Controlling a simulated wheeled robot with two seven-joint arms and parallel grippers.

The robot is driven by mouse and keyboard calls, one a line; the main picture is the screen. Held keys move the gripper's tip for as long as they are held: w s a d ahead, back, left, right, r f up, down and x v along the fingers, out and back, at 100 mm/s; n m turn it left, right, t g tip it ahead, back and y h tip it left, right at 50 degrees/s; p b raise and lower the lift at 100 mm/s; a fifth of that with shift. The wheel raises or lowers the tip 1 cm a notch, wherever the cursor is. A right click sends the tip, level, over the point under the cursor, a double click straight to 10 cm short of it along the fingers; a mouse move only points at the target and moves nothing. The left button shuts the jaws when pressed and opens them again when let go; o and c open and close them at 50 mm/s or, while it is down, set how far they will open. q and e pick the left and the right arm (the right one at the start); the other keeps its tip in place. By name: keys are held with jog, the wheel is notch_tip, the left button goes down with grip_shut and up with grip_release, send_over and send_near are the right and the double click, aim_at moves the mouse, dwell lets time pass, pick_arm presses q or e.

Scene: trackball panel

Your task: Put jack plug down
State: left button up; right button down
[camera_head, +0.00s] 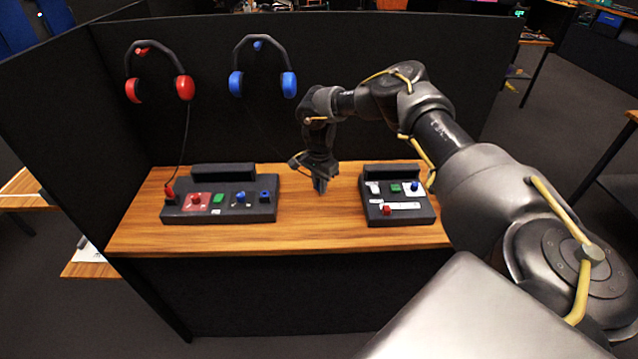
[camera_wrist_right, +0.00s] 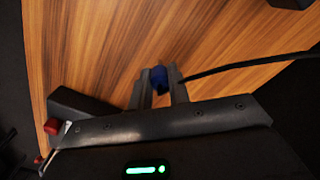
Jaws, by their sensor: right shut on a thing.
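My right gripper (camera_head: 320,186) is over the bare wood between the two panels, pointing down. In the right wrist view its fingers (camera_wrist_right: 158,88) are shut on a blue jack plug (camera_wrist_right: 160,78), with a black cable running off to the right. The plug is hidden in the head view. I cannot tell whether it touches the table. The wooden table (camera_head: 300,232) lies below it. My left gripper is not in view.
The left panel (camera_head: 220,208) has a red plug (camera_head: 170,191) in it and several knobs. The right panel (camera_head: 398,210) has a red slider. Red headphones (camera_head: 184,87) and blue headphones (camera_head: 289,84) hang on the black partition behind. Bare wood lies between the panels.

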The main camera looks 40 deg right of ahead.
jog(key=shift+f, duration=0.45)
jog(key=c, duration=1.3)
grip_release()
jog(key=shift+r, duration=0.15)
jog(key=shift+r, duration=0.35)
notch_tip(320, 180, up, 12)
jog(key=shift+r+b, duration=0.2)
jog(key=shift+b, duration=0.45)
jog(key=shift+f, duration=0.1)
